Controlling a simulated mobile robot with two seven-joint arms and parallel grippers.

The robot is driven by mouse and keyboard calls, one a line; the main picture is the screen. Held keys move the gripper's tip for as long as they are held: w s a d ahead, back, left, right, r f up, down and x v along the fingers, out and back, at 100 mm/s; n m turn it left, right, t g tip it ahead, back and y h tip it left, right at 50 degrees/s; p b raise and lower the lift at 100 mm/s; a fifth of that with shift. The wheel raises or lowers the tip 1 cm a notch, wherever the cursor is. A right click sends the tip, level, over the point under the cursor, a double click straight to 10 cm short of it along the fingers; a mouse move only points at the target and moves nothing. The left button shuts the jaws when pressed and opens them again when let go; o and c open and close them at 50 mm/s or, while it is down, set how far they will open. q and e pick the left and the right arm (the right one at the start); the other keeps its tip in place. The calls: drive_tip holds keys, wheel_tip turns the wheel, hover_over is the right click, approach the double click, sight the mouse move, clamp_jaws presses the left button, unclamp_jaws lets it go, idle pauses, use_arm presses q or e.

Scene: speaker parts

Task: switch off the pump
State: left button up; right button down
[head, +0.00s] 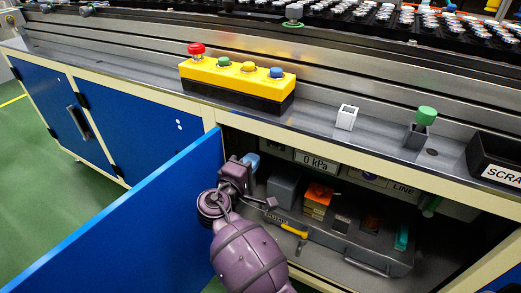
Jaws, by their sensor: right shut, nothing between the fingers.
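A grey panel with a white "0 kPa" display (316,161) is inside the open cabinet under the counter. I cannot tell for certain which part is the pump or its switch. My right arm, purple, comes in from the bottom, and my right gripper (251,178) is at the left of the cabinet opening, beside the open blue door. It is shut and empty. A light-blue part (251,161) shows right at the gripper, left of the display; I cannot tell whether they touch. My left gripper is not in view.
The blue door (130,235) stands open on the left. A grey tray (385,256) in the cabinet holds an orange stack (317,197) and a yellow-handled tool (294,230). A yellow button box (238,74) with a red button (196,50) sits on the counter. A black scrap bin (483,158) is right.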

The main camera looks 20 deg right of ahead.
drive_tip(key=shift+v, duration=1.55)
drive_tip(key=shift+r, duration=0.15)
